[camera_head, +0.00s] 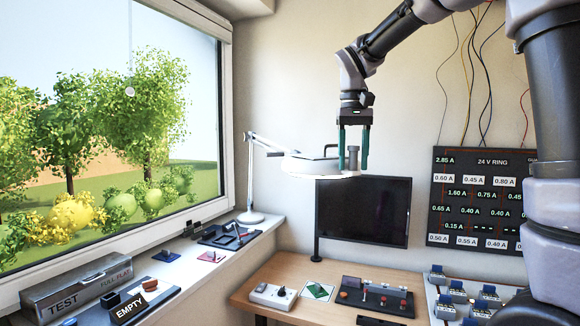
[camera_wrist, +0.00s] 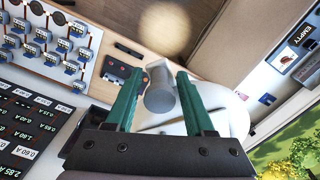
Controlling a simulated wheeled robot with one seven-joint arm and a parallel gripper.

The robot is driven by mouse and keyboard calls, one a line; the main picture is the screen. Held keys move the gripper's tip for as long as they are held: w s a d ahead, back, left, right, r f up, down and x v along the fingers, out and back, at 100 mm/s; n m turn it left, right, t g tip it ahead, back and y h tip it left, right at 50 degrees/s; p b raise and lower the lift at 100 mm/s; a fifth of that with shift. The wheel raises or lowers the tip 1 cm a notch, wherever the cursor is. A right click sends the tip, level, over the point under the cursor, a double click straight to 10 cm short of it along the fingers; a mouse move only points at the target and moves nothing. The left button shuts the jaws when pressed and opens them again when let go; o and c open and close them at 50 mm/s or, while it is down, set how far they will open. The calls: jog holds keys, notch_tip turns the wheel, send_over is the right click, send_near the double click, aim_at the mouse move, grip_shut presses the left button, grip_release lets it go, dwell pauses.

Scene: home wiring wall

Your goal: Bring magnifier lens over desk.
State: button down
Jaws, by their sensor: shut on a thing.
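The magnifier lens is a round white head (camera_head: 312,165) on a thin jointed white arm, with its round base (camera_head: 250,217) on the windowsill. Its head hangs in the air in front of the dark monitor (camera_head: 362,210). A grey upright handle (camera_head: 353,158) stands on the head's right side. My gripper (camera_head: 353,163) points down with its green fingers on either side of this handle, shut on it. In the wrist view, the handle (camera_wrist: 159,98) sits between the fingers, with the white head (camera_wrist: 228,110) beyond. The wooden desk (camera_head: 250,284) is below.
A test panel (camera_head: 480,195) with labels and hanging wires is at the right. Small boards (camera_head: 380,297) and a white block (camera_head: 273,296) lie on the desk. A board of blue terminals (camera_head: 470,297) is at the lower right. The sill holds a grey TEST box (camera_head: 80,284) and an EMPTY tray (camera_head: 135,302).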

jog(key=w+d, duration=0.3)
jog(key=d, duration=0.2)
jog(key=shift+w+d, duration=0.25)
jog(key=shift+d, duration=0.05)
dwell(0.4)
jog(key=w+d, duration=0.5)
jog(key=d, duration=0.2)
jog(key=shift+w, duration=0.25)
dwell(1.0)
jog(key=shift+d, duration=0.1)
jog(key=shift+w+d+f, duration=0.1)
jog(key=shift+w+f, duration=0.15)
jog(key=shift+f, duration=0.65)
jog(key=shift+w+a+f, duration=0.1)
jog(key=shift+w+f, duration=0.15)
jog(key=shift+f, duration=0.65)
jog(key=shift+w+d+f, duration=0.1)
jog(key=shift+w+f, duration=0.15)
jog(key=shift+f, duration=0.65)
jog(key=shift+f, duration=0.15)
jog(key=shift+w+f, duration=0.35)
jog(key=shift+f, duration=0.45)
jog(key=shift+w+f, duration=0.3)
jog(key=shift+f, duration=0.55)
jog(key=shift+w+f, duration=0.35)
jog(key=shift+f, duration=0.45)
jog(key=shift+f, duration=0.1)
